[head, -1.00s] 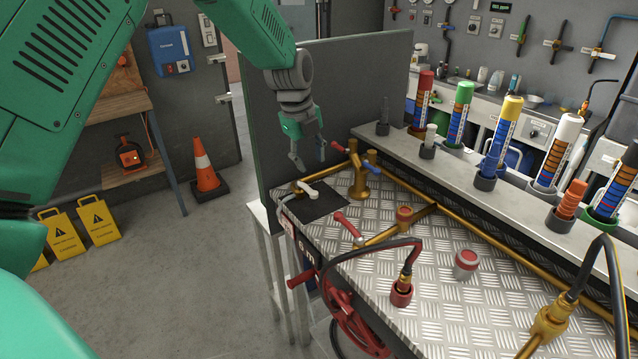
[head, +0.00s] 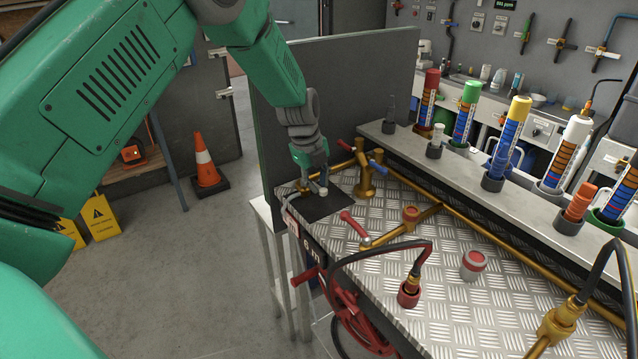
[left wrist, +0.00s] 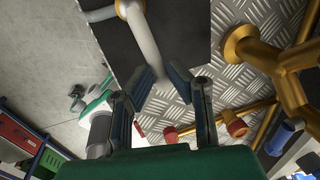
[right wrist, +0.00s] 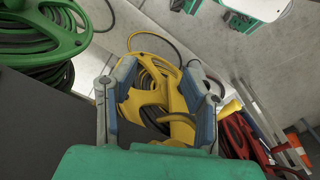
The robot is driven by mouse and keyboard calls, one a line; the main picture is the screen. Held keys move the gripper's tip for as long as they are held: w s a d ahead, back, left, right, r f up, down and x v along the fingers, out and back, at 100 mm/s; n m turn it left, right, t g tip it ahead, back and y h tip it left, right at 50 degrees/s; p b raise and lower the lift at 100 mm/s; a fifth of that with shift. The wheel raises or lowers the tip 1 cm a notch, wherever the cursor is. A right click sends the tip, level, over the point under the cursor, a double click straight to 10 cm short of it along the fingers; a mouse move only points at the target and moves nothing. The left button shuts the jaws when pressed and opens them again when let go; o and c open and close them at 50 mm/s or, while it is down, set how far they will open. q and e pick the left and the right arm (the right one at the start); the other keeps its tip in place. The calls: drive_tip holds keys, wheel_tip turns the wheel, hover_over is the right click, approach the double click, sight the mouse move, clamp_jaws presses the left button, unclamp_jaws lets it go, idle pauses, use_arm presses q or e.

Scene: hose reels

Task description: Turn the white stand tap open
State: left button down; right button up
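The white stand tap (left wrist: 143,35) has a curved white lever above a dark mat (left wrist: 185,30) in the left wrist view. In the head view only a small white part (head: 323,191) shows under my left gripper (head: 312,186), which hides the rest. My left gripper points down over the tap. In the left wrist view its fingers (left wrist: 165,83) are open, with the lever's end at the gap between them; contact cannot be told. My right gripper (right wrist: 160,76) is open and empty, facing a yellow hose reel (right wrist: 150,90); it is out of the head view.
A brass pipe stand with red and blue handles (head: 366,170) is close to the right of my left gripper. A grey panel (head: 335,95) stands behind it. A red-handled lever (head: 354,224) and red-capped fittings (head: 473,265) are nearer on the metal bench (head: 440,315).

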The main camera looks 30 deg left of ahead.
use_arm(q)
drive_tip(key=a, duration=0.1)
drive_tip(key=s+a+f, duration=0.1)
drive_tip(key=a, duration=0.1)
drive_tip(key=shift+s, duration=0.1)
drive_tip(key=shift+d, duration=0.15)
drive_tip(key=c, duration=1.7)
unclamp_jaws()
drive_tip(key=shift+d, duration=0.2)
drive_tip(key=shift+o, duration=0.7)
drive_tip(key=shift+w+d+f, duration=0.2)
drive_tip(key=shift+w+d, duration=0.35)
drive_tip(key=shift+s+a+r, duration=0.1)
drive_tip(key=shift+s+r, duration=0.1)
drive_tip(key=shift+r, duration=0.4)
drive_tip(key=d+v, duration=0.1)
drive_tip(key=v, duration=0.9)
drive_tip(key=shift+w+a+r, duration=0.15)
drive_tip(key=shift+a+r, duration=0.15)
drive_tip(key=shift+r, duration=0.1)
use_arm(e)
drive_tip(key=shift+a+r, duration=0.25)
drive_tip(key=shift+a, duration=0.35)
